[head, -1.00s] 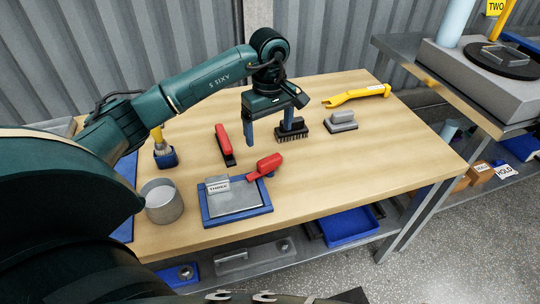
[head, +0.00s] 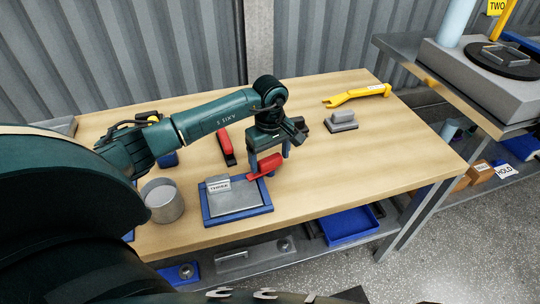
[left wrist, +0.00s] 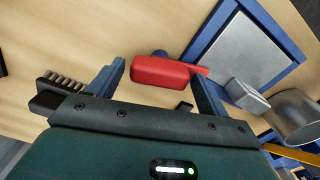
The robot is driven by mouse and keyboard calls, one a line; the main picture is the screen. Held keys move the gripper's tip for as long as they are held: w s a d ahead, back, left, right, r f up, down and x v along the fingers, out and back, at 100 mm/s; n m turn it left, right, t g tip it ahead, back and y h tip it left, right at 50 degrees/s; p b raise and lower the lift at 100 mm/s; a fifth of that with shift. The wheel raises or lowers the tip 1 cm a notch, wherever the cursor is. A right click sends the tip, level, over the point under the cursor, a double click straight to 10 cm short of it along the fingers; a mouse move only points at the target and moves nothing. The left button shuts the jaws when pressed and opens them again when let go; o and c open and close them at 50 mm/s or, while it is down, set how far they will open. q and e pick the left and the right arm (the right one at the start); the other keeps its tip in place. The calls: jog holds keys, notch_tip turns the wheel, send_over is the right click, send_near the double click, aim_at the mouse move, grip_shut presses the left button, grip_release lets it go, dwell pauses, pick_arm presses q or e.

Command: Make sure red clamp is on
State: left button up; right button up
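The red clamp (head: 265,166) is a red handle at the right rear corner of a blue-framed grey plate (head: 236,207) on the bench. My left gripper (head: 268,160) is above and around the handle. In the left wrist view, the red handle (left wrist: 165,71) lies between my two blue fingers (left wrist: 157,88). A gap shows at the left finger, and the right finger overlaps the handle's end, so contact there is unclear. The fingers are open. The clamp's base is partly hidden. My right gripper is not in view.
Another red-handled tool (head: 225,146) lies behind the plate. A metal cup (head: 162,201) stands to its left. A grey block (head: 341,122) and yellow tool (head: 357,95) are farther right.

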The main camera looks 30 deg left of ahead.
aim_at(270, 158)
pick_arm(q)
jog(key=c, duration=1.2)
jog(key=shift+n, duration=0.6)
jog(key=o, duration=1.4)
notch_tip(270, 158, up, 13)
jog(key=b, duration=0.1)
jog(key=shift+r, duration=0.15)
